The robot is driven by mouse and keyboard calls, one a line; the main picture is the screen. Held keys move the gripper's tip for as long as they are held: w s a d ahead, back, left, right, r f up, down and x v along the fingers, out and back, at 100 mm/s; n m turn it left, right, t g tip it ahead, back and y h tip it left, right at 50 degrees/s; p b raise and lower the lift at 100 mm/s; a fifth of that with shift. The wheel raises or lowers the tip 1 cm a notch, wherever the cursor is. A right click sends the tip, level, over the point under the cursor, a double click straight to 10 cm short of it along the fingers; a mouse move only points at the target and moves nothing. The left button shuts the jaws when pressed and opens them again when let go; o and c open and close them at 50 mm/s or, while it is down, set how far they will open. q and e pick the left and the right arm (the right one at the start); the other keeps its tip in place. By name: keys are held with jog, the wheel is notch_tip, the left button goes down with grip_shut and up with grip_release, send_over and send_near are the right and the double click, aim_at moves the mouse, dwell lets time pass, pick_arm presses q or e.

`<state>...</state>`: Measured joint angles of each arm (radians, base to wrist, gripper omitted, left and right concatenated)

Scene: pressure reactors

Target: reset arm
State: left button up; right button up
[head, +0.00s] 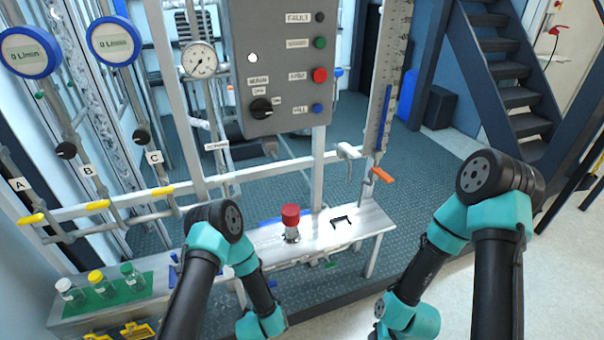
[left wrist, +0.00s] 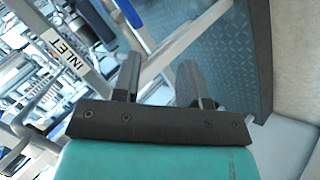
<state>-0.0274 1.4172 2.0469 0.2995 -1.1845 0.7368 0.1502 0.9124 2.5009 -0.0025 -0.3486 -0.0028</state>
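My left arm comes in from the bottom of the head view, with a black and teal elbow left of centre. Its gripper is not visible there. In the left wrist view my left gripper (left wrist: 160,88) shows two black fingers set apart with nothing between them. Beyond the fingers are a metal frame and dark tread-plate floor. My right arm stands at the right of the head view, bent with its forearm pointing down and left. The right gripper is not in view.
A metal bench (head: 345,228) carries a red-capped vessel (head: 291,222) and a black handle (head: 341,221). Several capped bottles stand on a green mat (head: 138,288). A grey control panel (head: 275,65), gauge (head: 199,61), yellow-handled pipes and an orange handle (head: 382,174) are behind. The right floor is clear.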

pick_arm(q)
jog(key=s+a+r+m+g+h, duration=0.2)
jog(key=s+a+r+m+g, duration=0.1)
jog(key=s, duration=0.5)
jog(key=s+a+r+m+g+h, duration=0.2)
jog(key=s+a+r+m+g, duration=0.2)
jog(key=s+r+m, duration=0.3)
notch_tip(320, 180, up, 3)
jog(key=shift+s+r+m+g, duration=0.15)
jog(key=shift+s+m+g, duration=0.25)
jog(key=shift+s+g, duration=0.45)
jog(key=shift+o, duration=0.3)
